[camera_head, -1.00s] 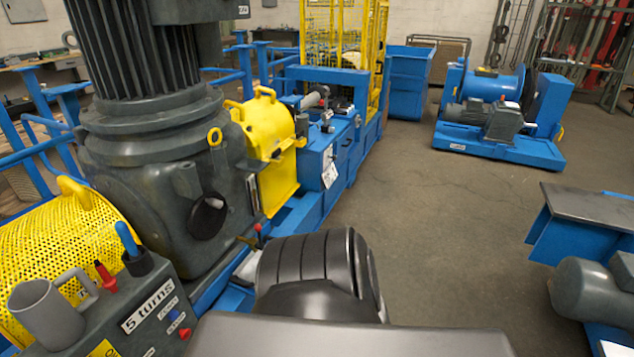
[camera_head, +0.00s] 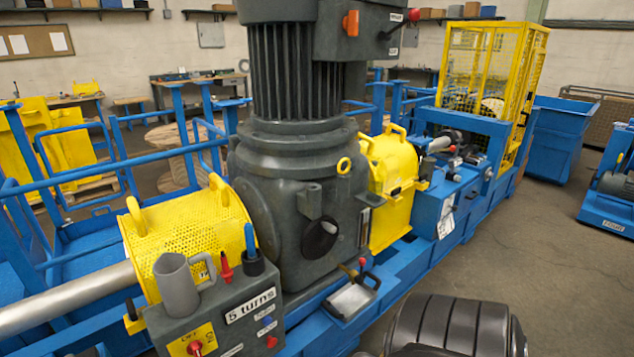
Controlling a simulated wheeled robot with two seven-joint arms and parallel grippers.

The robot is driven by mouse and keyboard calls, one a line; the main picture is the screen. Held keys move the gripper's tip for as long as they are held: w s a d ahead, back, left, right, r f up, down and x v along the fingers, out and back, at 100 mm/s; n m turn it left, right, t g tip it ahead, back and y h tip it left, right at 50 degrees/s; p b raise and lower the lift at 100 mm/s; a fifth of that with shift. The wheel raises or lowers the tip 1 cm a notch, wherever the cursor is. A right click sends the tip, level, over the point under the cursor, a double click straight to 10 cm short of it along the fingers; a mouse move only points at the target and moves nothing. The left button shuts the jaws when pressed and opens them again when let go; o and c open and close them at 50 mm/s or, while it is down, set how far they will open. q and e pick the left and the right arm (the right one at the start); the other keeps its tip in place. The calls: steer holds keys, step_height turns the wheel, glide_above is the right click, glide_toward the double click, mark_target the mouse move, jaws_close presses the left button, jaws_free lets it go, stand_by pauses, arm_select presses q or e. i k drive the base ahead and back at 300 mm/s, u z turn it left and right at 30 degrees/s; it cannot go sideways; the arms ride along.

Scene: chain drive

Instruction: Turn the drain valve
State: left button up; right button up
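A small red-tipped lever (camera_head: 362,264) stands at the foot of the large dark grey gearbox (camera_head: 278,180), just above a shallow metal tray (camera_head: 350,298) with a dark handle. It may be the drain valve, but it is too small to read its exact position. The gearbox has a dark round opening in its side, above and left of the lever. Neither of my grippers is in view, and nothing is seen touching the lever or the tray.
A control box (camera_head: 215,330) marked "5 turns" carries a grey mug (camera_head: 177,286) and a red switch. A yellow perforated guard (camera_head: 185,235) and a yellow cover (camera_head: 392,190) flank the gearbox. A blue frame (camera_head: 432,215) runs along the machine. Open floor (camera_head: 560,265) lies right.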

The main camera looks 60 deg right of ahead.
mark_target(359, 279)
steer(key=z, duration=2.25)
